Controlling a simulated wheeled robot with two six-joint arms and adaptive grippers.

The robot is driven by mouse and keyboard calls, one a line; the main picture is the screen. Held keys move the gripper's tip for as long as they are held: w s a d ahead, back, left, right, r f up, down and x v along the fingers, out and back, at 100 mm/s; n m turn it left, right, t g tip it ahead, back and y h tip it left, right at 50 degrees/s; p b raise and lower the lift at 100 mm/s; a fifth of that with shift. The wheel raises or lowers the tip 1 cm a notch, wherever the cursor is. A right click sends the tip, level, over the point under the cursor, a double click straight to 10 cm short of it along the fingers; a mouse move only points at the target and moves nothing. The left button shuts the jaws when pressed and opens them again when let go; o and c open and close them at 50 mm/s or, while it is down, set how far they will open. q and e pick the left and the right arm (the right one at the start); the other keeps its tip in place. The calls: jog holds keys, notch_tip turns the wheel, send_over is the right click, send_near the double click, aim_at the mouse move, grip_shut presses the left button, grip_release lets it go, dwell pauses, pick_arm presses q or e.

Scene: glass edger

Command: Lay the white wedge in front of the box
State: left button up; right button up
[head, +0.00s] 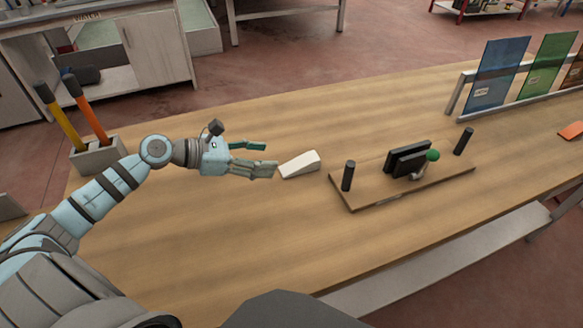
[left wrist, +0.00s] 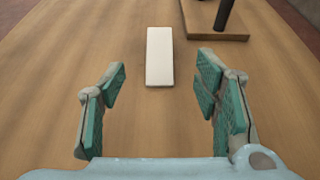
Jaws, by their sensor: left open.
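The white wedge (head: 300,164) lies on the wooden table, just beyond the fingertips of my left gripper (head: 268,158). The wedge (left wrist: 159,56) also shows in the left wrist view, lengthwise ahead of the space between the fingers. My left gripper is open and empty, low over the table, its green-padded fingers apart and not touching the wedge. A pale box-like holder (head: 98,155) with a yellow and an orange handle stands at the table's left; I cannot tell whether it is the task's box. My right gripper is not in view.
A wooden board (head: 375,195) with two black posts, black plates and a green knob lies right of the wedge. A rack with coloured glass panes (head: 497,75) stands at the back right. The table (head: 190,255) is clear at the front and left of the wedge.

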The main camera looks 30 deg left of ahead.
pick_arm(q)
send_near(307, 158)
jog(key=x, duration=0.3)
jog(key=shift+w+d+f, duration=0.15)
jog(key=shift+f, duration=0.1)
jog(key=x, duration=0.5)
jog(key=shift+r, duration=0.2)
jog(key=shift+w+d+f, duration=0.2)
jog(key=shift+w, duration=0.05)
grip_shut()
jog(key=shift+a+r, duration=0.1)
jog(key=shift+r, duration=0.05)
